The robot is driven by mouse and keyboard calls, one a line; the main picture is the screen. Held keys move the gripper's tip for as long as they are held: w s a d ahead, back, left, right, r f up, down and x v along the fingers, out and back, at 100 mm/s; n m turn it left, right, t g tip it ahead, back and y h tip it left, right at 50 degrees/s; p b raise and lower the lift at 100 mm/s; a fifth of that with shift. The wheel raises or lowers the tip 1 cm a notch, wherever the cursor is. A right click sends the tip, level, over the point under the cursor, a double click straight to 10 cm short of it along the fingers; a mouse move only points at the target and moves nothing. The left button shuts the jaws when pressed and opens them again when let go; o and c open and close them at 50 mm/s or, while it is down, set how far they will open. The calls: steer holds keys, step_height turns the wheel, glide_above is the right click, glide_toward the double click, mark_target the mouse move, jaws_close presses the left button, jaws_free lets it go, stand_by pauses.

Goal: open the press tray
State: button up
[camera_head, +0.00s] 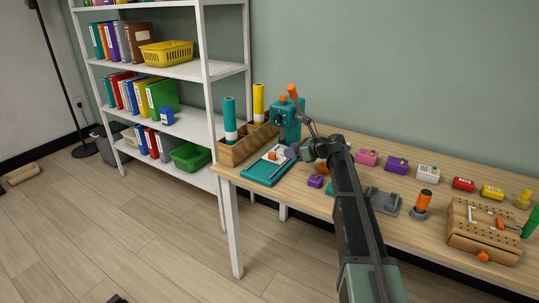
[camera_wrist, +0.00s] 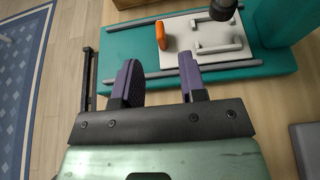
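The teal press (camera_head: 287,122) stands at the table's back left, its orange-tipped lever up. Its teal base (camera_head: 262,176) reaches forward and shows in the wrist view (camera_wrist: 125,47) with two grey rails. The white press tray (camera_wrist: 183,58) lies between the rails at the press end, with an orange handle (camera_wrist: 161,36) on its outer edge and white raised bars on top. The base in front of the handle is bare. My gripper (camera_head: 293,152) is beside the base; in the wrist view its purple fingers (camera_wrist: 160,80) are apart, empty, and not touching the handle.
A wooden divided box (camera_head: 240,150) with rolls stands left of the press. A small purple block (camera_head: 315,181) sits right of the base. Several coloured boxes, a grey fixture (camera_head: 383,201) and a wooden pegboard block (camera_head: 485,243) fill the table's right. A shelf (camera_head: 180,68) stands left.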

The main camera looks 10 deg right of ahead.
mark_target(271, 153)
steer(key=b+x, duration=0.3)
steer(key=x, duration=0.6)
steer(key=shift+f, duration=0.2)
steer(key=shift+w+a, duration=0.2)
steer(key=shift+a, duration=0.2)
jaws_close()
